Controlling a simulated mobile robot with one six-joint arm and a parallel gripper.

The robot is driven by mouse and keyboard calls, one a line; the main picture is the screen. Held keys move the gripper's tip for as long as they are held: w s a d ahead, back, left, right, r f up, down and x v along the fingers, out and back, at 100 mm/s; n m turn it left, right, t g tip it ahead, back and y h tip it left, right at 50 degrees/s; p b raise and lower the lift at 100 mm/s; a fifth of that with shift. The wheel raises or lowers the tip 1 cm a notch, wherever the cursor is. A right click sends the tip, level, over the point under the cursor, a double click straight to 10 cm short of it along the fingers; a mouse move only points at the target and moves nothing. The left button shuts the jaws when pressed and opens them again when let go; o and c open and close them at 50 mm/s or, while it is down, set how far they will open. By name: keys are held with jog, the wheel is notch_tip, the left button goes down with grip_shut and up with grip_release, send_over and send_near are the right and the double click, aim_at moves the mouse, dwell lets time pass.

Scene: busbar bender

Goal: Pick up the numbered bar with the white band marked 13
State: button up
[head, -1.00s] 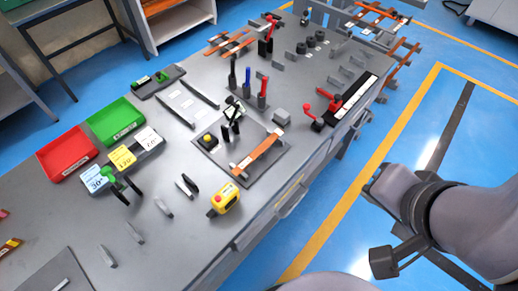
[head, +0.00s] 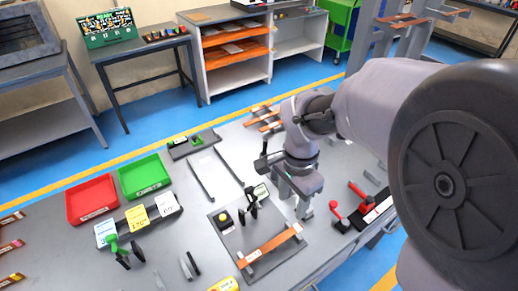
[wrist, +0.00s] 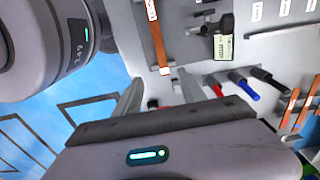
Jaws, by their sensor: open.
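Several orange bars with white bands are in view, but no band number is legible, so I cannot tell which is marked 13. One bar (head: 268,249) lies across a grey plate on the bench, and an orange bar also shows in the wrist view (wrist: 156,38). More bars lie at the bench's back (head: 262,117), and some show at the right edge of the wrist view (wrist: 291,108). My gripper (head: 295,203) is over the bench, right of the plate's upright black parts. In the wrist view my gripper (wrist: 160,80) is open and empty.
Red (head: 92,199) and green (head: 144,176) trays stand at the left, with number cards (head: 138,219) in front. Red, blue and black handled tools (wrist: 247,90) stand near my fingers. A red-handled device (head: 361,193) is to the right. Shelves stand behind the bench.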

jog(key=b, duration=0.4)
send_over(285, 236)
jog(key=f, duration=1)
jog(key=shift+s+d+f, duration=0.2)
jog(key=shift+s+f, duration=0.05)
jog(key=shift+s, duration=0.15)
jog(key=f+b, duration=0.2)
jog(key=f, duration=0.3)
jog(key=shift+w+a+f+b, duration=0.15)
jog(key=shift+w+a+b, duration=0.15)
jog(key=shift+w+b, duration=0.1)
jog(key=shift+s, duration=0.1)
jog(key=shift+c, duration=1.1)
grip_shut()
